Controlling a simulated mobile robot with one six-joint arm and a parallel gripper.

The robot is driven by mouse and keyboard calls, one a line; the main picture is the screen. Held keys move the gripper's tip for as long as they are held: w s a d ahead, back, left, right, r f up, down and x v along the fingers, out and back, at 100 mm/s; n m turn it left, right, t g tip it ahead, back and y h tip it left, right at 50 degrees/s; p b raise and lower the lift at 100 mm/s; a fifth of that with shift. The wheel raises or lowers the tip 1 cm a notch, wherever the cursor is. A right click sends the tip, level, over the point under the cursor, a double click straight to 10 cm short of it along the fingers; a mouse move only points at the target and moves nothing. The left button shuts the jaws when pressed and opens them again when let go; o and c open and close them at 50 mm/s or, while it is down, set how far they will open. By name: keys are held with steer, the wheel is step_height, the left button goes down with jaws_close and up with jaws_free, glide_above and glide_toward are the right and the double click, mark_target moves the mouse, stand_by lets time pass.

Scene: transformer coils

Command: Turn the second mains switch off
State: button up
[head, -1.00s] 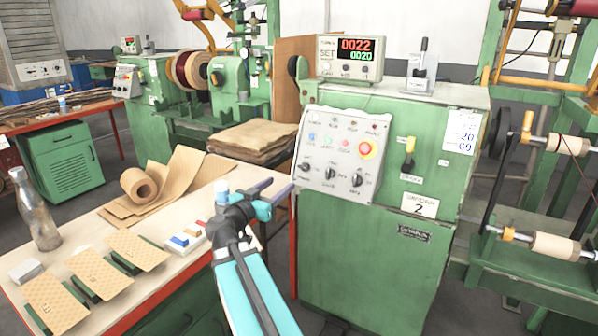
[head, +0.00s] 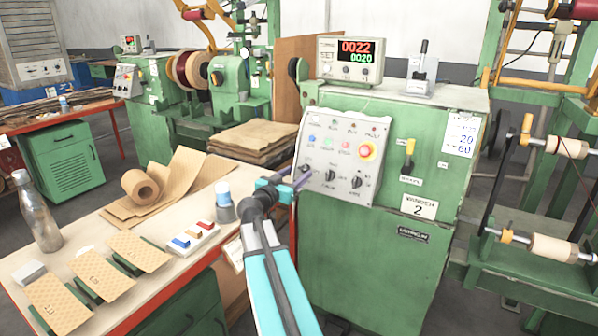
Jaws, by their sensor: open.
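The green winding machine cabinet (head: 370,265) carries a plate with the number 2 (head: 419,207). Its sloped grey control panel (head: 340,150) holds coloured buttons, a red emergency button on yellow (head: 368,151) and a lower row of black rotary knobs: a left knob (head: 305,169), a middle knob (head: 330,175) and a right knob (head: 356,182). A yellow-handled lever (head: 409,152) stands upright on the cabinet front. Labels are too small to read, so I cannot tell which control is the mains switch. My gripper (head: 296,177) is open and empty at the panel's lower left edge, near the left knob; contact is unclear.
A counter display (head: 349,60) and a small lever box (head: 421,75) stand on the cabinet. Another winder stands behind.

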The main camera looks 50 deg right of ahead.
mark_target(304, 169)
steer(key=shift+x, duration=1.3)
steer(key=shift+c, duration=0.3)
steer(key=c, duration=1)
